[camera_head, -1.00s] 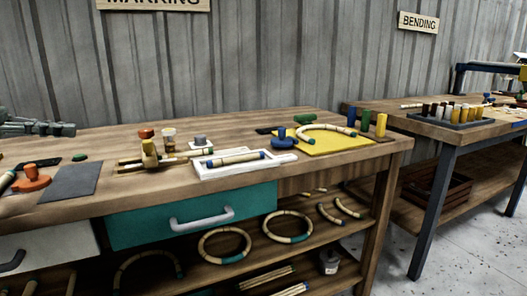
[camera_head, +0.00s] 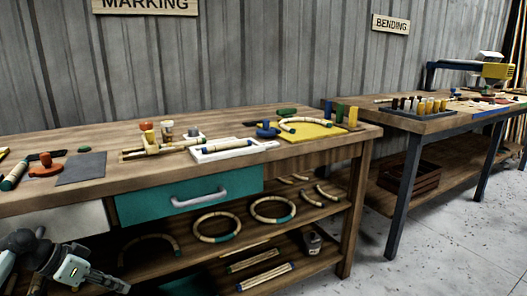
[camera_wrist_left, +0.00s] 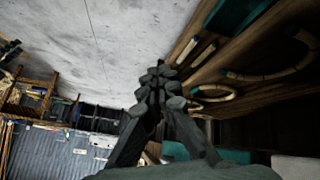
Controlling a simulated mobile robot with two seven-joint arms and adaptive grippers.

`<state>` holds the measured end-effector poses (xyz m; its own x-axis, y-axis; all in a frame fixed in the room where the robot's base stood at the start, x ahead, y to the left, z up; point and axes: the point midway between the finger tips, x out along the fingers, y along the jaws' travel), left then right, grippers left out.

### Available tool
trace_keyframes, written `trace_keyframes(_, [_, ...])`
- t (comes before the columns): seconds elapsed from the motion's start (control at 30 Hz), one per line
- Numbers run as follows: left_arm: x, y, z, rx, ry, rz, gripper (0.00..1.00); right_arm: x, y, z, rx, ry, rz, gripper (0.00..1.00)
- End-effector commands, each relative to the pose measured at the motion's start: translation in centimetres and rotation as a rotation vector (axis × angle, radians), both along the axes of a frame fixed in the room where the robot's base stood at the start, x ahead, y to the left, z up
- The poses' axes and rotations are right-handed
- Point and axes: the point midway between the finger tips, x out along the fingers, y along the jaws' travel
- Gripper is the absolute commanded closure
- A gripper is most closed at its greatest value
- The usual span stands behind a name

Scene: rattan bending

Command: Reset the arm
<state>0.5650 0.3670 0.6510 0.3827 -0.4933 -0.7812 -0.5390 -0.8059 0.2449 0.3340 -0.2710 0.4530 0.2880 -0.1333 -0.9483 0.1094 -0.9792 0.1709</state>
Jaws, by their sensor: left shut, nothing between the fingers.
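My left gripper (camera_head: 122,287) is low at the bottom left of the head view, in front of the marking workbench (camera_head: 350,150) and below its top. In the left wrist view its dark fingers (camera_wrist_left: 158,80) are closed together with nothing between them. That view looks past the fingers at the grey floor and the bench's lower shelves with curved rattan pieces. My right gripper shows in neither view.
The bench has a teal drawer (camera_head: 190,194) and shelves with rattan rings (camera_head: 217,228). On top lie a white tray (camera_head: 233,149) and a yellow board (camera_head: 305,132). The bending table (camera_head: 425,123) stands at right. Concrete floor (camera_head: 430,255) is free at front right.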

Motion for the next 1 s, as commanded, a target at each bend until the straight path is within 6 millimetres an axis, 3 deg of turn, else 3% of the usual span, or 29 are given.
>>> trace_keyframes(0.03, [-1.8, -1.5, -3.9, 0.038, 0.056, 0.024, 1.0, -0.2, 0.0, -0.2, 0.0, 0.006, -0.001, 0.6])
trace_keyframes(0.1, [-4.3, -2.9, -8.5, 0.104, 0.118, 0.072, 1.0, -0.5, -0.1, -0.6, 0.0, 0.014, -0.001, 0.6])
trace_keyframes(0.2, [-8.8, -5.1, -14.4, 0.206, 0.188, 0.149, 1.0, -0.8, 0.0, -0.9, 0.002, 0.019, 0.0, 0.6])
trace_keyframes(0.33, [-15.6, -7.8, -19.7, 0.341, 0.236, 0.266, 1.0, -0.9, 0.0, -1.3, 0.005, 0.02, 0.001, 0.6])
trace_keyframes(0.4, [-18.7, -8.8, -20.9, 0.399, 0.239, 0.325, 1.0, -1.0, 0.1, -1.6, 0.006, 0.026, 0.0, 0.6])
trace_keyframes(0.5, [-21.6, -9.6, -21.5, 0.46, 0.232, 0.393, 1.0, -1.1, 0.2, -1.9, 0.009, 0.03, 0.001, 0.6])
trace_keyframes(0.6, [-23.2, -9.8, -21.5, 0.496, 0.224, 0.432, 1.0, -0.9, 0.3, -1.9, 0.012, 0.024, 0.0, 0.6])
trace_keyframes(1.0, [-23.7, -9.8, -21.5, 0.514, 0.218, 0.447, 1.0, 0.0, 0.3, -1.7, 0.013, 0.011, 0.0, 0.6])
